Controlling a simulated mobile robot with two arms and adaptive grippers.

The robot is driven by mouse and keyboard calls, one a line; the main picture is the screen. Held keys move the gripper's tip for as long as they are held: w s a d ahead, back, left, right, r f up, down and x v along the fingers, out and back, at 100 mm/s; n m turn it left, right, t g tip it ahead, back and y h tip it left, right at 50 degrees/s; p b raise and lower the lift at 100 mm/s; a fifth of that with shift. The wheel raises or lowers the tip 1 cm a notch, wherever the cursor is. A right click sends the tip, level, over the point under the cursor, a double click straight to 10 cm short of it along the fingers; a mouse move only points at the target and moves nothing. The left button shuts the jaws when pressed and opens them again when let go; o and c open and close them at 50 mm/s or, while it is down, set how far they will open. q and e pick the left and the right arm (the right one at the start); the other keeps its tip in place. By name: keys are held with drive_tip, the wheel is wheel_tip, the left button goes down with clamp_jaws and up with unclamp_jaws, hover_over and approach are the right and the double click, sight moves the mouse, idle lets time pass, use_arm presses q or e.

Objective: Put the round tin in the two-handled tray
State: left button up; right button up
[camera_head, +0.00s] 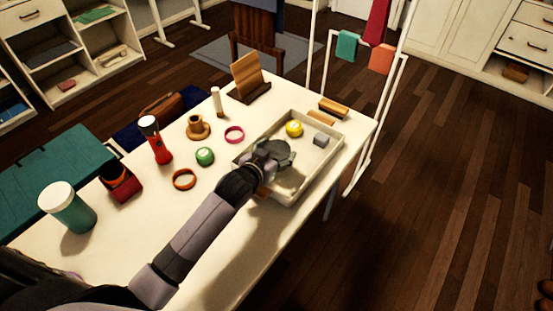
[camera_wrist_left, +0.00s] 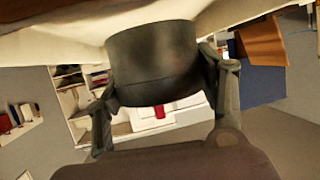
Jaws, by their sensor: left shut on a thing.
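My left gripper (camera_head: 268,160) is over the near left part of the pale tray (camera_head: 311,162) on the white table. It is shut on the round tin (camera_head: 279,148), a dark grey, squat cylinder. In the left wrist view the tin (camera_wrist_left: 153,62) sits between the two fingers. Whether the tin touches the tray floor is hidden by the gripper. My right gripper is not in view.
A yellow round item (camera_head: 294,129) and a grey block (camera_head: 321,140) lie in the tray. A green round item (camera_head: 205,156), a pink ring (camera_head: 234,134) and a brown ring (camera_head: 184,179) lie left of it. A red flashlight (camera_head: 159,148) stands farther left.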

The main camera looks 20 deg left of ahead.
use_arm(q)
drive_tip(key=shift+f, duration=1.6)
drive_tip(key=shift+f, duration=0.15)
drive_tip(key=o, duration=1.2)
drive_tip(key=shift+s+r, duration=0.2)
drive_tip(key=shift+r, duration=0.05)
drive_tip(key=v, duration=1.1)
drive_tip(key=shift+s+r, duration=0.2)
drive_tip(key=shift+s, duration=0.1)
drive_tip(key=shift+d, duration=0.1)
